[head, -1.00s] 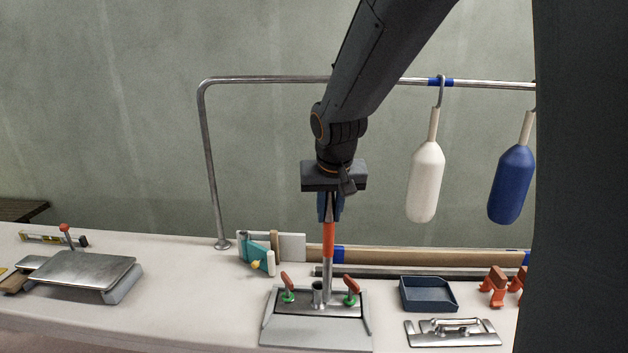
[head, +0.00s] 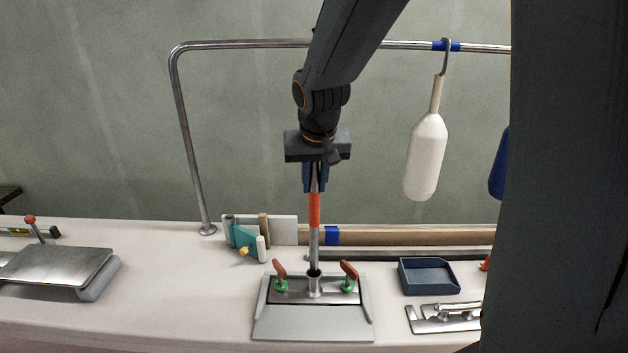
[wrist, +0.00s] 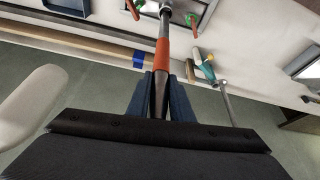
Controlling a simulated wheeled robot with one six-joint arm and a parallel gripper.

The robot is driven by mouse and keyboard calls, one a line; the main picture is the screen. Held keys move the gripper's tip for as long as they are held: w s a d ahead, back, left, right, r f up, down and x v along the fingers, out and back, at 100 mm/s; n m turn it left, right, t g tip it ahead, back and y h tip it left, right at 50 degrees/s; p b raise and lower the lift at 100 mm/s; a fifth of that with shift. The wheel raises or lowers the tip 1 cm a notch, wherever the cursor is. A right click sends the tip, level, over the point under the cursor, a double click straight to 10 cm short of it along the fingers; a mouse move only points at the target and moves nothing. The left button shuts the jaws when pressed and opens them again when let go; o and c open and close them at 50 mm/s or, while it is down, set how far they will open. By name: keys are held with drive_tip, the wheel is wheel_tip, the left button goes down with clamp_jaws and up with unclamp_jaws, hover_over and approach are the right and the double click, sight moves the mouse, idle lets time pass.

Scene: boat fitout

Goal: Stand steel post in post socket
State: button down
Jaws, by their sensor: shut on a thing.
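The steel post (head: 314,239) is a thin grey rod with an orange band. My gripper (head: 314,180) is shut on its upper end and holds it upright. The post socket (head: 314,285) is a short grey tube on a plate with a red-handled clamp on each side. In the head view the post's lower end meets the socket's mouth; I cannot tell whether it is inside or just above or behind it. In the wrist view the post (wrist: 165,25) runs from my gripper (wrist: 161,85) toward the socket (wrist: 165,6), whose mouth is partly hidden by the post.
A metal rail (head: 185,130) arches behind, with a white fender (head: 426,158) hanging at right. A blue tray (head: 428,277) and a metal fitting (head: 445,318) lie right of the socket. Teal and wooden pieces (head: 246,240) stand behind left. Bare bench (head: 185,290) lies left.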

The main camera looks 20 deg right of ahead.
sight(315, 207)
drive_tip(key=shift+f+b, duration=3.05)
drive_tip(key=shift+f, duration=1.4)
drive_tip(key=c, duration=1.5)
unclamp_jaws()
drive_tip(key=shift+b+v, duration=0.4)
drive_tip(key=shift+v, duration=3.6)
drive_tip(key=s+f+g, duration=0.1)
drive_tip(key=s+f, duration=0.3)
drive_tip(key=f, duration=0.1)
drive_tip(key=s+f+n+g, duration=0.1)
drive_tip(key=s+f, duration=0.4)
drive_tip(key=s+f+n+g, duration=0.1)
drive_tip(key=s+f, duration=0.4)
drive_tip(key=shift+s+d+g+y, duration=0.2)
drive_tip(key=shift+d+g+y, duration=0.05)
drive_tip(key=shift+g+y, duration=0.15)
